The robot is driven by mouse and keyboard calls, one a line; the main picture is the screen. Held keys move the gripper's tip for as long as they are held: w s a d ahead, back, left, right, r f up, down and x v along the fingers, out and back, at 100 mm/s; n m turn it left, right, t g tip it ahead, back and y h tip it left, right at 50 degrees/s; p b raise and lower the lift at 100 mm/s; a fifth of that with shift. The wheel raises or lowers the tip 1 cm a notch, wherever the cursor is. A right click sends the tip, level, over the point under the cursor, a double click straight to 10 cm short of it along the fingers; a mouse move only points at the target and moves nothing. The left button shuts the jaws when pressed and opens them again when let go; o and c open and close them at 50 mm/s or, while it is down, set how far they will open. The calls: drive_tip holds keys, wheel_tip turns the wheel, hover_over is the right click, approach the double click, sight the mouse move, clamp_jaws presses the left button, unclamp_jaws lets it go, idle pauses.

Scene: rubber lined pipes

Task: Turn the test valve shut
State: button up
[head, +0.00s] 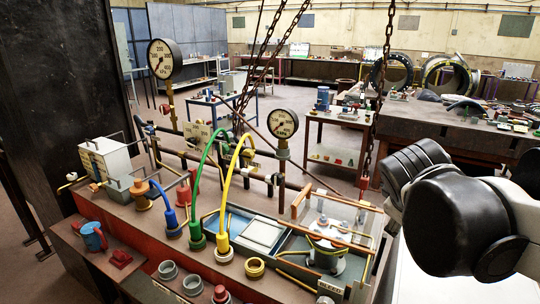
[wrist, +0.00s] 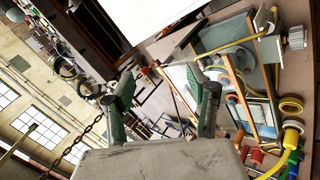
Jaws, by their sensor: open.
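The test bench (head: 130,215) fills the lower left of the head view, with pipework, gauges and hoses on it. I cannot tell for sure which fitting is the test valve. A red fitting (head: 183,192) stands behind the blue hose, and an orange upright piece (head: 299,200) stands by the clear-sided box at the bench's right end. In the wrist view my gripper (wrist: 164,100) has its two green-grey fingers spread apart with nothing between them. The bench fittings lie beyond and to the right of the fingers, apart from them. The head view shows my dark arm at right, not the fingers.
Blue (head: 160,195), green (head: 205,165) and yellow (head: 232,180) hoses arch over the bench. Pressure gauges (head: 164,60) (head: 283,124) rise on stems. Chains (head: 378,110) hang near the bench's right end. A small table (head: 335,120) and a long workbench (head: 450,130) stand behind.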

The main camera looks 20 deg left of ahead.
drive_tip(key=w+a+r+n+t+h, duration=0.1)
drive_tip(key=w+a+n+t, duration=0.1)
drive_tip(key=w+a+n, duration=0.55)
drive_tip(key=n+t, duration=0.8)
drive_tip(key=n, duration=0.5)
approach(246, 157)
drive_tip(key=p+x, duration=0.2)
drive_tip(key=x, duration=0.9)
drive_tip(key=shift+r, duration=0.1)
drive_tip(key=c, duration=1.2)
